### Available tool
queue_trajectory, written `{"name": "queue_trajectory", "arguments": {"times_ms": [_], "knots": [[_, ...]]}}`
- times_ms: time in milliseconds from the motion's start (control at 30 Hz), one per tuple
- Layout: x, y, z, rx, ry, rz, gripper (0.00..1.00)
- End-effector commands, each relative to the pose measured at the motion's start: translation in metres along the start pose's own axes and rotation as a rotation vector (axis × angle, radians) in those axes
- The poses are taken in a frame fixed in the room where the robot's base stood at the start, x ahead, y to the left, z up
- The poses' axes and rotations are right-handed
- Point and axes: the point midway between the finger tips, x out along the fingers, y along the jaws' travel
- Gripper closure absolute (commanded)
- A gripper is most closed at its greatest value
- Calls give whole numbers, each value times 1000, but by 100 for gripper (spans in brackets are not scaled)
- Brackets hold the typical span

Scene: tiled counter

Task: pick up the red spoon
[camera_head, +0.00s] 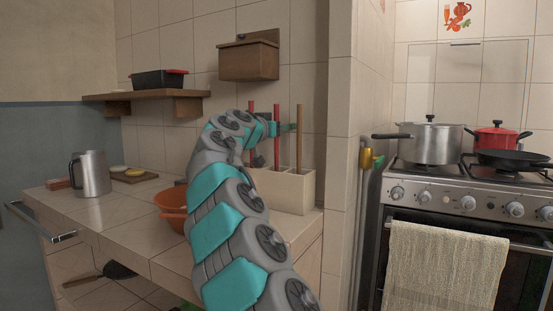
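Two upright red handles stand in a cream utensil holder (287,190) on the counter: a left one (251,126) and a right one (277,140). Their lower ends are hidden, so I cannot tell which belongs to the red spoon. My arm reaches over the counter and curves toward the holder. My gripper (281,128) is at the upper part of the right red handle, with teal parts showing close to both sides of it. I cannot tell whether the fingers touch or grip it.
A wooden handle (299,135) stands at the holder's right. An orange bowl (171,200) is partly behind my arm. A metal jug (92,174) stands at left. A wooden box (248,60) hangs above the holder. A wall edge (340,120) separates the counter from the stove (465,190).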

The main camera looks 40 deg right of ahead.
Motion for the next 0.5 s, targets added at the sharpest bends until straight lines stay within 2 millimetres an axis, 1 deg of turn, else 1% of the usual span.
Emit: {"name": "queue_trajectory", "arguments": {"times_ms": [200,500], "knots": [[0,-1,0,-1,1,-1,44],[0,-1,0,-1,1,-2,78]]}}
